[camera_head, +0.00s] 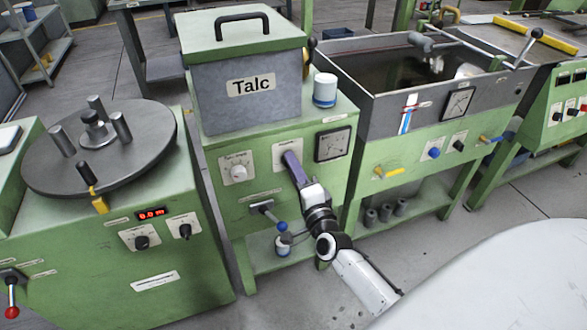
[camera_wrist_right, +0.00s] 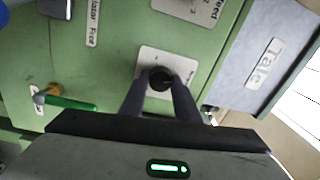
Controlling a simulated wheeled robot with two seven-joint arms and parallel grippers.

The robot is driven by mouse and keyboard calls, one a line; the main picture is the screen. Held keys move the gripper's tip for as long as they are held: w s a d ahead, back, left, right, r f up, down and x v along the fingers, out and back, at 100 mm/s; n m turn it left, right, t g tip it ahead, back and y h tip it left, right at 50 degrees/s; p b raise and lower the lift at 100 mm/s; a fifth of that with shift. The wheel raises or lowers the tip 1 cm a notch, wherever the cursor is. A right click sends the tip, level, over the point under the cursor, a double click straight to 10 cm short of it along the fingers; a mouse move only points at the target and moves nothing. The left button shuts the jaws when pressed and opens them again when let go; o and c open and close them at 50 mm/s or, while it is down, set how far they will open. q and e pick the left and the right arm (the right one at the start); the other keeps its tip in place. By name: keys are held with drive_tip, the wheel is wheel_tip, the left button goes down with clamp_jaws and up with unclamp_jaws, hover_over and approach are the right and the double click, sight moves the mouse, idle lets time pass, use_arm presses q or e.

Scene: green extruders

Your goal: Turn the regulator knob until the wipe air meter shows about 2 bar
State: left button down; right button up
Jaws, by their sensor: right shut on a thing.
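My right gripper (camera_head: 292,162) is at the front of the green cabinet under the Talc box, its fingers over a pale plate. In the right wrist view its fingers (camera_wrist_right: 160,85) are shut on either side of a small round black knob (camera_wrist_right: 160,79), on a white label plate (camera_wrist_right: 150,60). A dark-framed meter with a light dial (camera_head: 332,144) is just right of the gripper in the head view. Its needle is too small to read, and I cannot read its label. The head view shows the knob's plate, but the fingers hide the knob. My left gripper is not in view.
A white knob (camera_head: 238,171) is left of the gripper, and a blue-ended lever (camera_head: 280,227) is below it. A second meter (camera_head: 458,103) is on the grey tank (camera_head: 375,95). A brass valve with a green handle (camera_wrist_right: 70,102) shows in the right wrist view.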

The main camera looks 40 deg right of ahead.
drive_tip(key=shift+m+b, duration=0.3)
drive_tip(key=shift+m, duration=1.8)
drive_tip(key=o, duration=1)
drive_tip(key=shift+o, duration=0.2)
drive_tip(key=v, duration=1)
drive_tip(key=shift+a, duration=0.2)
drive_tip(key=shift+s, duration=0.15)
